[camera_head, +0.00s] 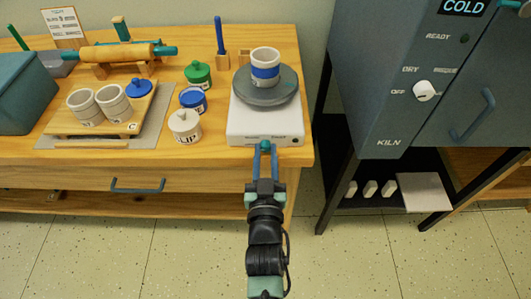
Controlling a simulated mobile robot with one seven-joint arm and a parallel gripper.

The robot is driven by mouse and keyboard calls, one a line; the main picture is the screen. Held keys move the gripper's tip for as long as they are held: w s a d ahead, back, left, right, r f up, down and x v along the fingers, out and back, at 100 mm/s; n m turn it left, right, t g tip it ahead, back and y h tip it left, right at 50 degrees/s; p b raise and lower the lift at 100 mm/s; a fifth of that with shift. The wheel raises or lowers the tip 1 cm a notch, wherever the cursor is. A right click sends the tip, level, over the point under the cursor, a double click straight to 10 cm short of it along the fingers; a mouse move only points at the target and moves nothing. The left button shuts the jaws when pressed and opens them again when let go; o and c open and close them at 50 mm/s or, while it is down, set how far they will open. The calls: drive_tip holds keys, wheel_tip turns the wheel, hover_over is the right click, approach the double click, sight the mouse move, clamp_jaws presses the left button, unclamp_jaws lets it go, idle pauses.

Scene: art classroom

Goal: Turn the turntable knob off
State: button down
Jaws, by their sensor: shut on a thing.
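The turntable (240,121) has a white base and a grey round wheel (264,96). It stands near the right end of the wooden table. A white cup with a blue band (265,66) stands on the wheel. The teal turntable knob (265,144) is on the front face of the base. My gripper (265,152) reaches up from below with its blue fingers shut on the knob. The fingers partly cover the knob, and I cannot tell which way it points. The labels beside it are too small to read.
The wooden table (215,155) holds a slip jar (185,126), blue and green lidded jars, and a board (60,123) with two cups at left. The kiln (400,80) with its white dial (424,91) stands at right. Open floor lies in front.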

drive_tip(key=n, duration=0.3)
drive_tip(key=c, duration=0.7)
unclamp_jaws()
drive_tip(key=shift+o, duration=0.2)
drive_tip(key=s, duration=1.3)
